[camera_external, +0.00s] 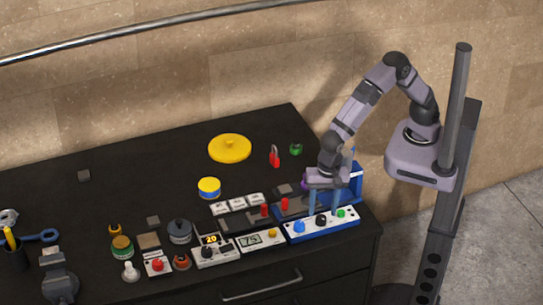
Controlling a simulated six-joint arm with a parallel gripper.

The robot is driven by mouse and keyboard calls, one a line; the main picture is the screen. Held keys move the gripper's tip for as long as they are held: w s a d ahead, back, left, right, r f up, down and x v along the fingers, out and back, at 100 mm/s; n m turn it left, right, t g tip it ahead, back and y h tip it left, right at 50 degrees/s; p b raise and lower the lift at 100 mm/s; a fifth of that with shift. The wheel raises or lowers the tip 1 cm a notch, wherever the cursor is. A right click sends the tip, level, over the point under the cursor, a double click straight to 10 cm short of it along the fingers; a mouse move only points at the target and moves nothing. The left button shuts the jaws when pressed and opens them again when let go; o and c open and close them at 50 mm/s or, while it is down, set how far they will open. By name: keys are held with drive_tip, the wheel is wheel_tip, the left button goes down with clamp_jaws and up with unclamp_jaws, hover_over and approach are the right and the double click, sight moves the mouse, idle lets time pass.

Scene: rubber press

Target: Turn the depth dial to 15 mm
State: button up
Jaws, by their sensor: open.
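My gripper (323,208) points down with its two blue fingers apart, over the blue-and-white panel (350,228) at the right front of the black bench. The panel carries a blue knob (299,227), a black knob (321,220) and a green knob (341,213). The fingers are close to the black knob, one on each side in this view; I cannot tell whether they touch it. A white box (228,256) to the left has a display (210,240) reading 20 and a dark knob. No label is legible, so I cannot tell which knob is the depth dial.
A white box (252,241) with a 75 display and yellow button stands left of the panel. A blue frame (357,182) rises behind the panel. Red pieces (284,204) and white blocks (239,203) are nearby. The bench's back left is mostly clear.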

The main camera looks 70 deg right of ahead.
sight(323, 217)
drive_tip(key=shift+s+r+b, duration=0.1)
drive_tip(key=shift+r+b, duration=0.4)
drive_tip(key=shift+r, duration=1.8)
drive_tip(key=shift+d, duration=0.1)
drive_tip(key=w+d+f+n, duration=0.1)
drive_tip(key=w+d+n, duration=0.2)
drive_tip(key=d, duration=0.7)
drive_tip(key=w+d+f+n+t, duration=0.1)
drive_tip(key=w+d+f+n, duration=0.1)
drive_tip(key=d, duration=0.9)
drive_tip(key=w+d+f+n, duration=0.1)
drive_tip(key=w+d+n, duration=0.3)
drive_tip(key=d, duration=0.6)
drive_tip(key=shift+w+d+f+t, duration=0.2)
drive_tip(key=shift+w+t, duration=0.1)
drive_tip(key=shift+w, duration=0.45)
drive_tip(key=s+d+f+n, duration=0.1)
drive_tip(key=s+d+n, duration=0.2)
drive_tip(key=d, duration=0.5)
drive_tip(key=s+r+g, duration=0.2)
drive_tip(key=s, duration=0.5)
drive_tip(key=shift+a, duration=0.25)
drive_tip(key=shift+w, duration=0.1)
